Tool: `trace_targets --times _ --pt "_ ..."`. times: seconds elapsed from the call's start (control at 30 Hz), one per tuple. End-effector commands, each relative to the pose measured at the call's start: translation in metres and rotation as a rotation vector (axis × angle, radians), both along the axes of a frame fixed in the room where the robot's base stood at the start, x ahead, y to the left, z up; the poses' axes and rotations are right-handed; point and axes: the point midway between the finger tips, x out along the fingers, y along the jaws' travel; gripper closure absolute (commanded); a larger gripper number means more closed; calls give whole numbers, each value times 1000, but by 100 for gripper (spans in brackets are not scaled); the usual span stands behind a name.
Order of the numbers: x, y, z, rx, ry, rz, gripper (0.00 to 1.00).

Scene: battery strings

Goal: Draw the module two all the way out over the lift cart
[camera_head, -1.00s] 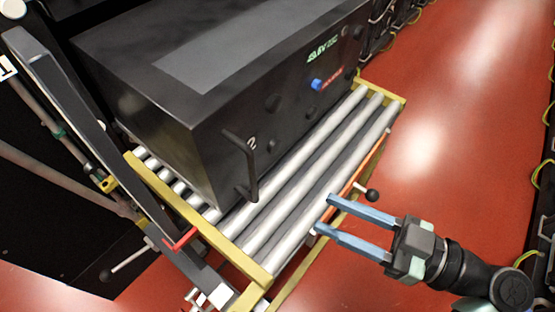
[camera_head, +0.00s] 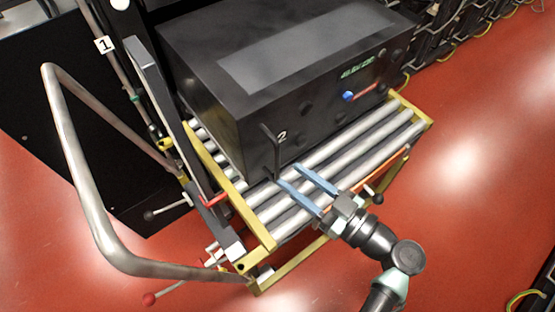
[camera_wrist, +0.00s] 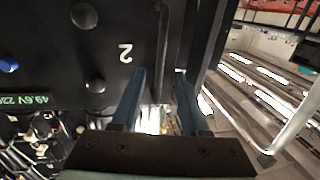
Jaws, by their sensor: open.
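Module two (camera_head: 320,130) is a large black box marked 2, with a small green display and a blue button. It rests on the grey rollers of the lift cart (camera_head: 421,120), which has a yellow frame. A black bar handle (camera_head: 272,150) stands on its front near the left corner; in the wrist view the handle (camera_wrist: 163,50) runs vertically beside the 2. My gripper (camera_head: 288,174) is open, its two blue fingers over the rollers and near the lower end of the handle. In the wrist view the fingers (camera_wrist: 158,100) lie either side of the handle's line; I cannot tell contact.
A bent metal rail (camera_head: 85,195) stands at the left of the cart. A red-tipped lever (camera_head: 215,200) and a black-knobbed lever (camera_head: 376,198) stick out from the cart. Black racks with cables (camera_head: 440,30) line the back right.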

Motion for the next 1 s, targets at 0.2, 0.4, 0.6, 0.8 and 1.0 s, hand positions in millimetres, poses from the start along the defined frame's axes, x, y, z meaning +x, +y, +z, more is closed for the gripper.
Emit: trace_targets --times 0.2,0.4,0.6,0.8,1.0 --pt "25 28 1 1 1 3 55" --pt "35 38 1 0 0 0 55" --pt "37 39 0 0 0 0 55" --pt "36 39 0 0 0 0 75" --pt "36 39 0 0 0 0 100"
